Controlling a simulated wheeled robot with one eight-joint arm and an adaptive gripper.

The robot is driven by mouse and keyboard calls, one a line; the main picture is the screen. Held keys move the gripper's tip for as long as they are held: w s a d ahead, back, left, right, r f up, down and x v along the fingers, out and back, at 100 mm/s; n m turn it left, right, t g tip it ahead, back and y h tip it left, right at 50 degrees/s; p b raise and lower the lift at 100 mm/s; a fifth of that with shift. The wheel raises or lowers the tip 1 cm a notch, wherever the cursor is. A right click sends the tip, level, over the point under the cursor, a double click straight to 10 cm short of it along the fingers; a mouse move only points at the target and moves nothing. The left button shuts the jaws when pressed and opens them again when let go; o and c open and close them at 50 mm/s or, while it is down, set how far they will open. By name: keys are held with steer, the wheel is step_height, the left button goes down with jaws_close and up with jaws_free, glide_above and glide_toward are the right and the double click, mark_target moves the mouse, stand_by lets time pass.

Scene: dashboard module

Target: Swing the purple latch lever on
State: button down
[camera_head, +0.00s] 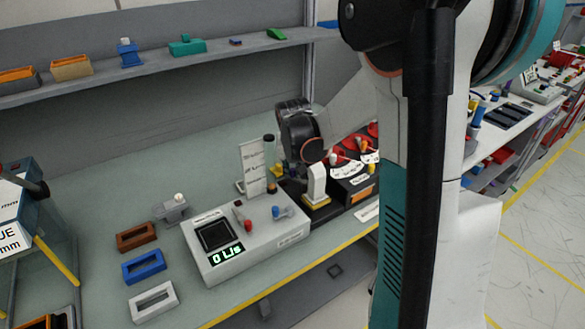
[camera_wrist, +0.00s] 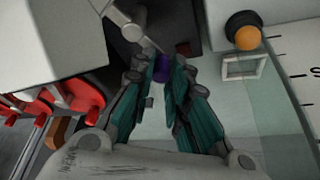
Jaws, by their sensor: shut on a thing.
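In the wrist view the purple latch lever (camera_wrist: 160,67) shows as a small purple piece between the teal fingertips of my gripper (camera_wrist: 161,75). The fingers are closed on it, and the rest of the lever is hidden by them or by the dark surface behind. In the head view my gripper (camera_head: 288,186) is down at the dark dashboard module (camera_head: 340,204), near its left end. There the lever cannot be made out.
A grey device with a display (camera_head: 226,254) stands left of the module. A white scale plate (camera_head: 252,168) and a black post with an orange end (camera_wrist: 246,37) are close by. Brown (camera_head: 136,236), blue (camera_head: 143,266) and white (camera_head: 153,301) frames lie farther left. The bench behind is clear.

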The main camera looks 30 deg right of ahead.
steer(key=c, duration=1.5)
jaws_free()
steer(key=shift+c, duration=0.2)
steer(key=shift+r, duration=0.1)
steer(key=v, duration=1.1)
steer(key=shift+r, duration=0.4)
steer(key=shift+s+a, duration=0.1)
steer(key=shift+s, duration=0.05)
